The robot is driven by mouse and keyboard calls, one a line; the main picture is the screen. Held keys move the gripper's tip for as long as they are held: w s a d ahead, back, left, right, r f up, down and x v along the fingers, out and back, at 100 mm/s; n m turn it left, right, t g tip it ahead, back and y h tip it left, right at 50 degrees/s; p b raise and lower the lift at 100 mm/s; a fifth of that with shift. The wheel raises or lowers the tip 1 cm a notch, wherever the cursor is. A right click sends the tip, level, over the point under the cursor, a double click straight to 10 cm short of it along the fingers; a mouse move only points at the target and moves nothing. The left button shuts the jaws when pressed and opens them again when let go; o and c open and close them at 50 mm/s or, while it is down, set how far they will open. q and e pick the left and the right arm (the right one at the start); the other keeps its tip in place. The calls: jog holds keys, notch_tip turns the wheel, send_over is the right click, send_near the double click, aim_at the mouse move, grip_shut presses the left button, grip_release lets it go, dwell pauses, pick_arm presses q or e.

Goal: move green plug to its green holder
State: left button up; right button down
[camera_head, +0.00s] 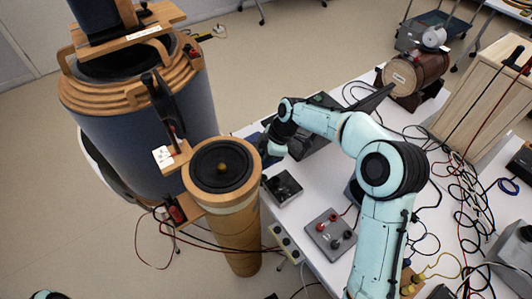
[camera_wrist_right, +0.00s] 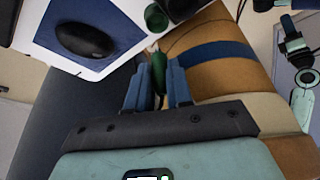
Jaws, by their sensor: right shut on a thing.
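My right gripper (camera_wrist_right: 158,88) is shut on the green plug (camera_wrist_right: 159,70), which sits upright between its two blue-grey fingers in the wrist view. A round green holder (camera_wrist_right: 156,17) lies just beyond the plug's tip, apart from it, beside a dark object. In the head view my right arm reaches from the lower right to the table's left edge, next to the cardboard speaker tube; the plug and holder are too small to tell there. Part of my left arm (camera_wrist_right: 303,80) shows at the right of the wrist view; its finger state is unclear.
The tan speaker tube (camera_head: 233,225) stands close left of my right gripper, with a large blue-grey cylinder (camera_head: 110,130) behind it. The white table (camera_head: 300,199) holds a black box (camera_head: 284,189), a grey box (camera_head: 331,234) and loose cables. Open floor lies at the left.

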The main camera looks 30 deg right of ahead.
jog(key=shift+s+f+b, duration=0.1)
jog(key=shift+f+b, duration=0.8)
jog(key=shift+f, duration=0.55)
jog(key=shift+f+b, duration=0.5)
jog(key=shift+f, duration=0.3)
jog(key=shift+f+b, duration=0.7)
jog(key=shift+f, duration=0.4)
jog(key=c, duration=0.6)
grip_release()
jog(key=shift+o, duration=0.2)
